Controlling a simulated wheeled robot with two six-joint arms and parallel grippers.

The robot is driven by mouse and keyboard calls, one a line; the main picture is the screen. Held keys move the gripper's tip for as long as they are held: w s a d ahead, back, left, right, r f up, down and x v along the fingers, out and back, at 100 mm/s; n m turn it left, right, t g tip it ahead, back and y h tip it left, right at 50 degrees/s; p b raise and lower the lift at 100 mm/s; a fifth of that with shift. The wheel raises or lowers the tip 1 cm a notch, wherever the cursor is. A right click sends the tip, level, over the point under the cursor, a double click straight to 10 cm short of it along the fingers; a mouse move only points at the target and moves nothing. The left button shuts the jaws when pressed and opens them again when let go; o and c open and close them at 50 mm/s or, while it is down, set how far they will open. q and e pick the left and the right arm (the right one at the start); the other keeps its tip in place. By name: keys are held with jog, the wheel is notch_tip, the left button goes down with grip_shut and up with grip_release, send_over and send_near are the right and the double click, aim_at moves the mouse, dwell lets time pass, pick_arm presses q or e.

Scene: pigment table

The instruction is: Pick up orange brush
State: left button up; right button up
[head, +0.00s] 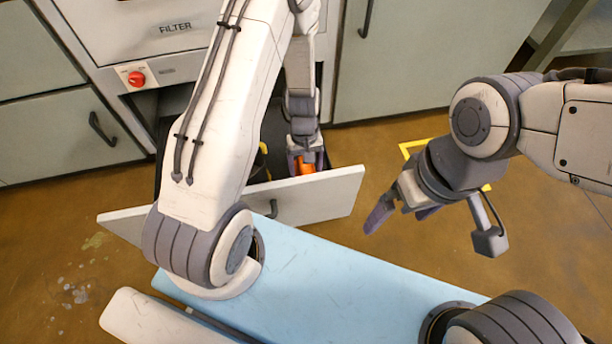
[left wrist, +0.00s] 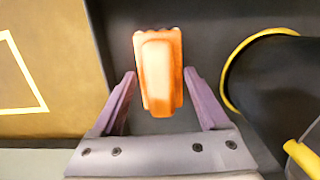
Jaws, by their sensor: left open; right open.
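The orange brush (head: 306,166) is mostly hidden by my left gripper in the head view. In the left wrist view the brush (left wrist: 158,75) shows as an orange block with a paler raised middle, inside a dark open drawer. My left gripper (head: 305,157) reaches down into the drawer and is open. Its two purple fingers stand on either side of the brush's lower part, with a gap visible on each side. My right gripper (head: 400,212) is open and empty, out over the floor to the right of the drawer.
The open drawer's pale front panel (head: 318,196) stands between the cabinet and the light blue surface (head: 310,270). A black cylinder with a yellow rim (left wrist: 275,75) lies to the right of the brush. A yellow outline (left wrist: 38,90) marks the floor beside the drawer.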

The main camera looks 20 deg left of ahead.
aim_at(306, 168)
pick_arm(q)
grip_shut()
notch_tip(306, 168, up, 10)
jog(key=p, duration=0.7)
jog(key=shift+r, duration=0.1)
